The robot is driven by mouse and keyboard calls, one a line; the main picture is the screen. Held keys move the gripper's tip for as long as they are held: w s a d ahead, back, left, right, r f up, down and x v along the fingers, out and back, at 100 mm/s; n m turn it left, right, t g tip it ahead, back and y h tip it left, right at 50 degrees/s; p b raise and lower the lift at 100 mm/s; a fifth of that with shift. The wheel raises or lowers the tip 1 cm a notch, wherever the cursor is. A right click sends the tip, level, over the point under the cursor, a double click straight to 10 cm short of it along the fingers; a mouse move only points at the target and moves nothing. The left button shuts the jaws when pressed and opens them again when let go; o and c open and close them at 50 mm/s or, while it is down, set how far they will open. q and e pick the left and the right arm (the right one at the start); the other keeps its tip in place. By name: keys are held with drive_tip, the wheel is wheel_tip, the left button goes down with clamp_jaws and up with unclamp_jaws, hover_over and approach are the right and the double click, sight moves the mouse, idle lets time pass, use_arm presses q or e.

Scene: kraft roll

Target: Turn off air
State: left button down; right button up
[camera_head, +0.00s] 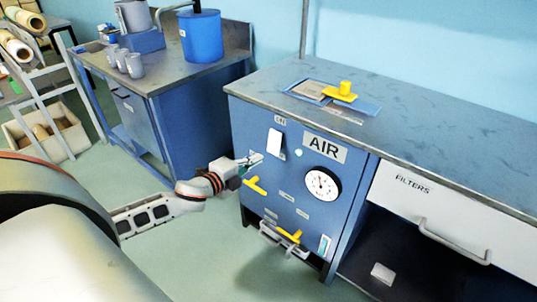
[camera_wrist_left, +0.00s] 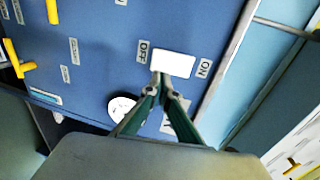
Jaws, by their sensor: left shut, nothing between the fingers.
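A blue cabinet panel marked AIR (camera_head: 325,148) carries a white rocker or plate switch (camera_head: 274,142). In the left wrist view the white switch (camera_wrist_left: 174,63) sits between an OFF label (camera_wrist_left: 143,51) and an ON label (camera_wrist_left: 204,68). My left gripper (camera_head: 252,159) is shut and empty just left of the switch. In the left wrist view its green fingertips (camera_wrist_left: 160,82) overlap the switch's lower edge, towards the OFF side; I cannot tell whether they touch. My right gripper is not in view.
The panel also has a round gauge (camera_head: 322,184), a yellow handle (camera_head: 255,185) and a lower yellow handle (camera_head: 289,237). A yellow-knobbed item (camera_head: 343,91) lies on the worktop. A FILTERS drawer (camera_head: 450,215) is at right. A blue workbench (camera_head: 140,130) stands behind at left.

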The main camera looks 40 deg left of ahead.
sight(274, 150)
use_arm(q)
drive_tip(key=shift+b+x, duration=0.5)
drive_tip(key=shift+x, duration=2.8)
